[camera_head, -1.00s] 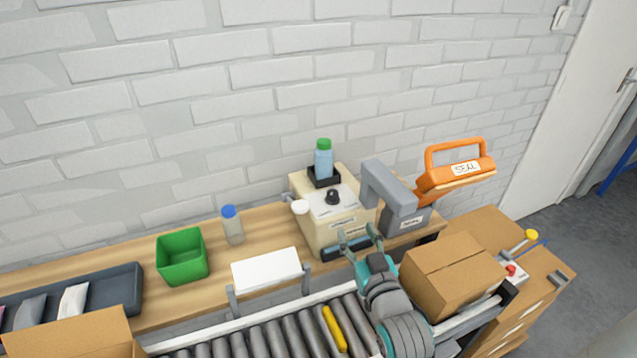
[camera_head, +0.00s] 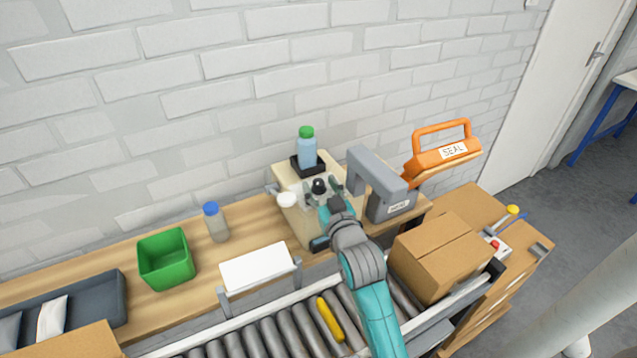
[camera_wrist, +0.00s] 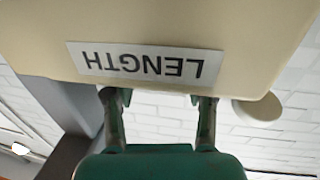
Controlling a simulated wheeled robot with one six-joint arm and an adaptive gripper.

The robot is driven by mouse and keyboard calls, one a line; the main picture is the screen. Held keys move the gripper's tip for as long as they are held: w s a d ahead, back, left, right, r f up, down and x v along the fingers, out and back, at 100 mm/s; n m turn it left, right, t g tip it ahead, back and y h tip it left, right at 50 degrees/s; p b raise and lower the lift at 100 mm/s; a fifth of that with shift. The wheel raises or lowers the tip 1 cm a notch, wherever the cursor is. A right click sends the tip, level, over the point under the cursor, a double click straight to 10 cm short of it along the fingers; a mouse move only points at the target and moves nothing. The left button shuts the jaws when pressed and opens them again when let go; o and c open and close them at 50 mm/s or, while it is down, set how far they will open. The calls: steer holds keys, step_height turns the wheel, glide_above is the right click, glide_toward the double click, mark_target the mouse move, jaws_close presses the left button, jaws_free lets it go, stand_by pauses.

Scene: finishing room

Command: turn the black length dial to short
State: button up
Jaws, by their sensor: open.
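The black length dial (camera_head: 319,186) sits on the top of the cream dispenser box (camera_head: 297,222). My gripper (camera_head: 323,191) is open, its fingertips appearing on either side of the dial in the head view; I cannot tell if they touch it. In the wrist view my open gripper (camera_wrist: 160,98) has nothing visible between its fingers. That view also shows the cream box (camera_wrist: 250,22) with an upside-down LENGTH label (camera_wrist: 145,64). The dial is hidden there, and its pointer setting cannot be read.
A bottle with a green cap (camera_head: 307,150) stands behind the dial. A white knob (camera_head: 287,200) is on the box's left; a grey machine arm (camera_head: 385,185) and orange sealer (camera_head: 446,158) stand right. A carton (camera_head: 445,256) and roller conveyor (camera_head: 270,335) lie in front.

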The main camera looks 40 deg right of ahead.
steer(key=shift+x, duration=0.85)
jaws_close()
steer(key=shift+d+f+n+t+y, duration=0.15)
steer(key=shift+n+t+y, duration=0.25)
steer(key=shift+n+y, duration=0.95)
steer(key=shift+y, duration=0.55)
steer(key=shift+n+t+y, duration=0.3)
steer(key=shift+n+y, duration=0.25)
steer(key=shift+y, duration=0.45)
steer(key=shift+n+y, duration=0.4)
steer(key=shift+y, duration=0.2)
